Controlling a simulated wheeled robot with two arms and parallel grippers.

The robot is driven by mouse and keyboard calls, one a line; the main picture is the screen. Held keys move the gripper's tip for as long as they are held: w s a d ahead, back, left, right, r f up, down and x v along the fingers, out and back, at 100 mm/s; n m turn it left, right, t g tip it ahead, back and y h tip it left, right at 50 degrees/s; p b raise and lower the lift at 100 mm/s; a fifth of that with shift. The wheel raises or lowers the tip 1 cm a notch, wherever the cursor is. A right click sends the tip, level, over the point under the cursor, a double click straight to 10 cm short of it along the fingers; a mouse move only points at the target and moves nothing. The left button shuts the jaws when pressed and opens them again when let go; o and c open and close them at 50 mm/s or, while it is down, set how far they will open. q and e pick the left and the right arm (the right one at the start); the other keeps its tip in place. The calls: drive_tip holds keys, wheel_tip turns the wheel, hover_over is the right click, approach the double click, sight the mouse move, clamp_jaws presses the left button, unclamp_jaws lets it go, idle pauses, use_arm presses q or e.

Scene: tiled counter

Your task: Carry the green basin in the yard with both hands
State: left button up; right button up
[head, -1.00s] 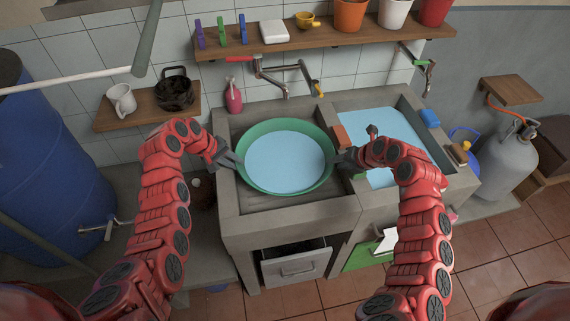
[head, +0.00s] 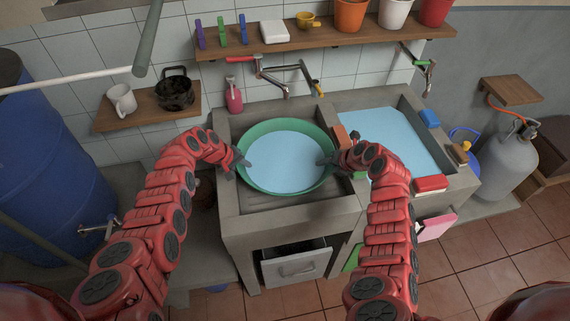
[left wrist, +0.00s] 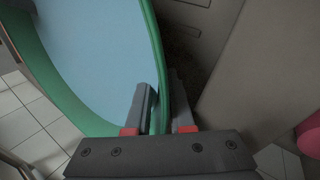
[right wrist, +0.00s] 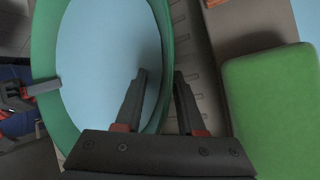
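The round green basin (head: 247,178), filled with pale blue water, sits level in the left bay of the grey stone sink. My left gripper (head: 236,163) is at its left rim. In the left wrist view the fingers (left wrist: 162,105) straddle the green rim (left wrist: 157,50), one inside and one outside; whether they press on it I cannot tell. My right gripper (head: 328,161) is at the right rim. In the right wrist view its fingers (right wrist: 160,100) stand apart on either side of the rim (right wrist: 165,45), open.
The grey sink (head: 290,222) surrounds the basin; its right bay holds water. Taps (head: 275,75) and a shelf (head: 330,35) of pots are behind. A soap bottle (head: 234,95) stands at back left, a brick-coloured block (head: 341,133) near my right gripper. The tiled floor (head: 490,270) at right is clear.

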use_arm(q)
clamp_jaws()
use_arm(e)
drive_tip(key=c, duration=0.4)
clamp_jaws()
idle(0.6)
